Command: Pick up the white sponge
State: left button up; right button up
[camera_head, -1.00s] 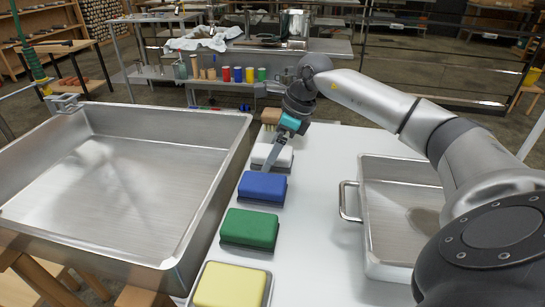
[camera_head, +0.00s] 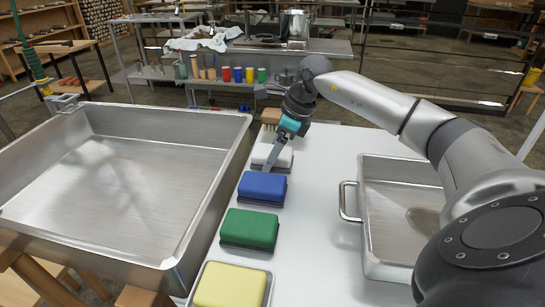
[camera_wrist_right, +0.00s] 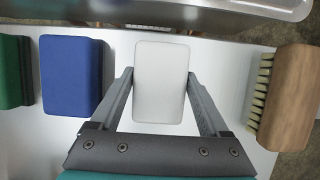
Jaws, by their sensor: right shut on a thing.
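The white sponge (camera_wrist_right: 161,82) lies on the white table top, between the blue sponge and a wooden brush. My right gripper (camera_head: 272,157) reaches down over it from behind. In the right wrist view, one finger of the gripper (camera_wrist_right: 160,76) is on each long side of the white sponge, and the jaws are shut on it. In the head view the white sponge (camera_head: 257,155) is partly hidden by the gripper's finger. I cannot see clear lift off the table. My left gripper is not in view.
A blue sponge (camera_head: 262,186), green sponge (camera_head: 249,229) and yellow sponge (camera_head: 231,287) form a row toward me. The wooden brush (camera_wrist_right: 290,97) is beyond the white sponge. A large steel pan (camera_head: 110,180) is left; a handled steel tray (camera_head: 395,205) is right.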

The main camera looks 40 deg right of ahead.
jog(key=c, duration=0.3)
jog(key=shift+r, duration=0.7)
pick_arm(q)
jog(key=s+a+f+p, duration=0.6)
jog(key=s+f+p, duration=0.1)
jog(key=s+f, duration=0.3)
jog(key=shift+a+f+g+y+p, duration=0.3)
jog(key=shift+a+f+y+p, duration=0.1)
pick_arm(e)
jog(key=shift+r, duration=9.55)
